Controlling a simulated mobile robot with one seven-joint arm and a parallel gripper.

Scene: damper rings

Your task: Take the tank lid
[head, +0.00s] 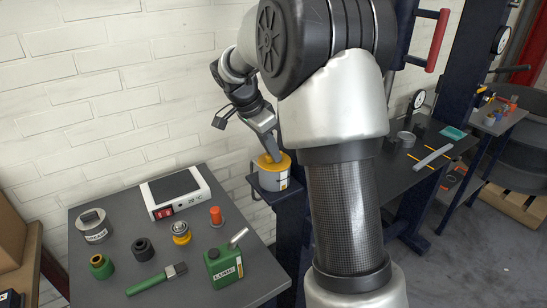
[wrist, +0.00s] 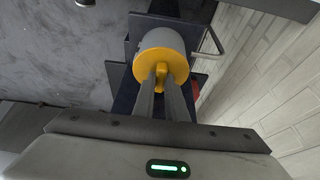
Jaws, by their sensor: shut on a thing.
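The tank lid (head: 285,161) is a yellow disc on top of a grey cylindrical tank (head: 271,180), which stands on a small dark bracket beside the table. In the wrist view the yellow lid (wrist: 162,62) covers the near end of the pale tank (wrist: 160,38). My gripper (head: 273,158) reaches down to the lid from above. In the wrist view its two fingers (wrist: 162,72) are shut on the lid's yellow knob at the centre. The lid appears to sit on the tank; any gap between them is not clear.
The dark table (head: 205,257) holds a scale-like device (head: 178,192), a green can (head: 223,265), a brush (head: 155,279), an orange-topped piece (head: 216,215) and several small parts. A second bench (head: 400,160) stands to the right. A brick wall is close behind the tank.

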